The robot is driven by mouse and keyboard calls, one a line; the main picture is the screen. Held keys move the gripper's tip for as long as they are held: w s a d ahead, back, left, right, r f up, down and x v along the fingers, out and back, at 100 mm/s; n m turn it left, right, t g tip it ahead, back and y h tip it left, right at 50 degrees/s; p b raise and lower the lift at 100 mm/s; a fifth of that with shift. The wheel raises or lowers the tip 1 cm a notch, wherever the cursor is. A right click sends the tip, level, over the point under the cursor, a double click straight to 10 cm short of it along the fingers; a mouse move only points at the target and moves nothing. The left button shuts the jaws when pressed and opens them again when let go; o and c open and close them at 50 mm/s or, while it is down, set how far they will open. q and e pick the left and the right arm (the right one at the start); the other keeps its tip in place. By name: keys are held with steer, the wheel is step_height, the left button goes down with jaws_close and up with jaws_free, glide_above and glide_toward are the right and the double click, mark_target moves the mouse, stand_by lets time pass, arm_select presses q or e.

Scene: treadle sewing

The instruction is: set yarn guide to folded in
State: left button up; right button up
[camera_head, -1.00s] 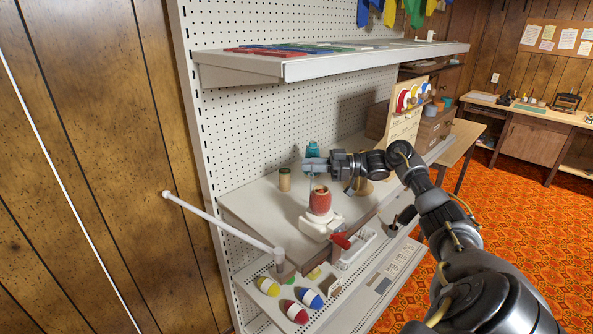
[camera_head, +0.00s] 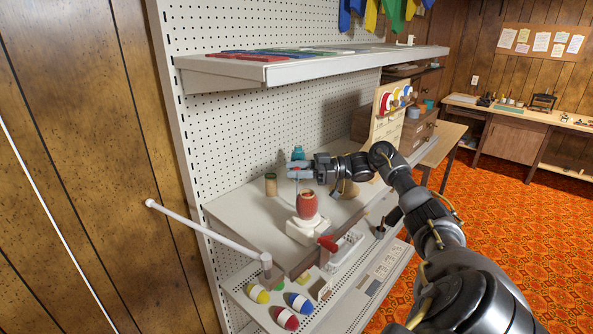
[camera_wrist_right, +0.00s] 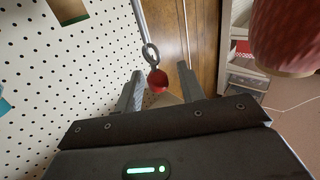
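The yarn winder (camera_head: 305,229) has a white base, a red yarn cone (camera_head: 307,204) and a red crank handle (camera_head: 327,243). It stands near the front edge of the bench. What looks like its yarn guide, a thin wire with a ring (camera_wrist_right: 150,52) and a red ball tip (camera_wrist_right: 157,80), shows in the right wrist view. My right gripper (camera_head: 292,170) is above the winder. In the wrist view its open fingers (camera_wrist_right: 160,88) stand on either side of the red ball, with gaps visible. The cone is at the upper right there. My left gripper is out of view.
A brown spool (camera_head: 270,184) and a teal bottle (camera_head: 298,153) stand behind the winder. A shelf (camera_head: 300,70) overhangs the bench; colored shuttles (camera_head: 298,302) lie on the lower ledge.

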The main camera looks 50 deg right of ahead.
steer(key=b+v, duration=0.4)
steer(key=v, duration=0.7)
steer(key=shift+w+a, duration=0.1)
steer(key=shift+a, duration=0.1)
